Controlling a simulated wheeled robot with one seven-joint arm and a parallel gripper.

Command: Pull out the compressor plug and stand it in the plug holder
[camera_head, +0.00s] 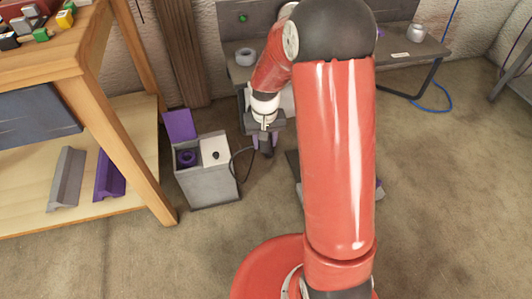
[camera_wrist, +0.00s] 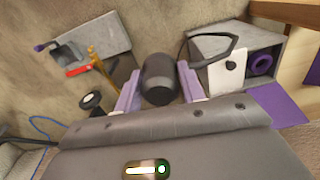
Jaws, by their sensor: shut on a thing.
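My gripper (camera_head: 265,145) is shut on a dark, rounded plug (camera_wrist: 158,80), held between its two purple fingers. It also shows in the wrist view (camera_wrist: 159,92). A black cable (camera_wrist: 210,37) runs near the plug towards a grey box (camera_head: 209,192); where it joins the plug is hidden. The box stands on the floor left of my gripper. Its top has a white panel (camera_wrist: 228,72) with a black spot and an open compartment with a purple ring (camera_wrist: 262,64). I cannot tell which thing is the plug holder. The plug is apart from the box.
A purple flap (camera_head: 180,125) stands up at the box's back. A wooden workbench (camera_head: 110,140) with a low shelf is at left. A grey bench (camera_head: 395,62) stands behind my arm. A grey plate (camera_wrist: 97,38) with red and yellow parts lies at the wrist view's left.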

